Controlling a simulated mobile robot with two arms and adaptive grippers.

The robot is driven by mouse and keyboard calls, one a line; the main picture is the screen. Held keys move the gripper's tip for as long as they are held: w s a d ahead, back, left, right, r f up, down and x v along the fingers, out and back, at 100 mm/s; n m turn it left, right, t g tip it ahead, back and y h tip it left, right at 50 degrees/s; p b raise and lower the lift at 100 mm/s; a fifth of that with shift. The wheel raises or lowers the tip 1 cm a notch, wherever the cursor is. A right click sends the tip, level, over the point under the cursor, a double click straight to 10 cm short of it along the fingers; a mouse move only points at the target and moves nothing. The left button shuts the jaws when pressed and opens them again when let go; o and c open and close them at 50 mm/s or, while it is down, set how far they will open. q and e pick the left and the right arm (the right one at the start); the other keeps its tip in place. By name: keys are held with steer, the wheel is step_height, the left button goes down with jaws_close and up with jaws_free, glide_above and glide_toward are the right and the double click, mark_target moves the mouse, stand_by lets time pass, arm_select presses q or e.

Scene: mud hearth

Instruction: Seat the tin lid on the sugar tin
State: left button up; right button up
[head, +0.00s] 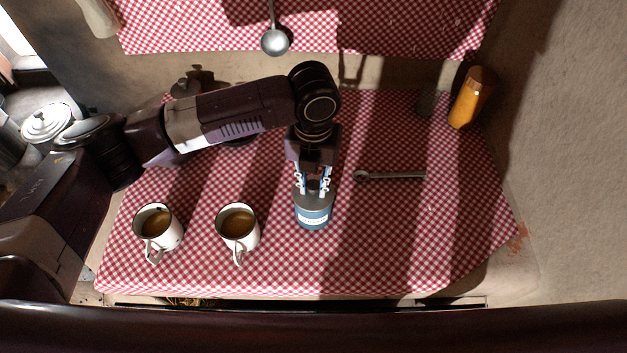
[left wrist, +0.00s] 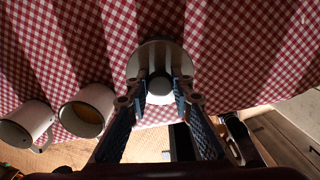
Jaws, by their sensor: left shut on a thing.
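The blue sugar tin (head: 313,219) with a pale label stands upright on the checked cloth, right of the two mugs. The grey round tin lid (head: 314,202) is over the tin's top and looks level with it. I cannot tell whether it is fully down on the rim. My left gripper (head: 314,186) points down and is shut on the lid's dark knob. In the left wrist view the lid (left wrist: 157,50) shows as a pale disc, with the knob between the fingertips (left wrist: 160,86). The lid hides the tin there. My right gripper is not in view.
Two white enamel mugs with brown drink, a left one (head: 158,228) and a nearer one (head: 238,227), stand left of the tin. An orange bottle (head: 471,97) is at the back right.

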mark_target(313, 185)
arm_select(q)
steer(key=o, duration=1.6)
steer(key=shift+r+p, duration=3.55)
steer(key=shift+p, duration=0.1)
steer(key=shift+f, duration=0.1)
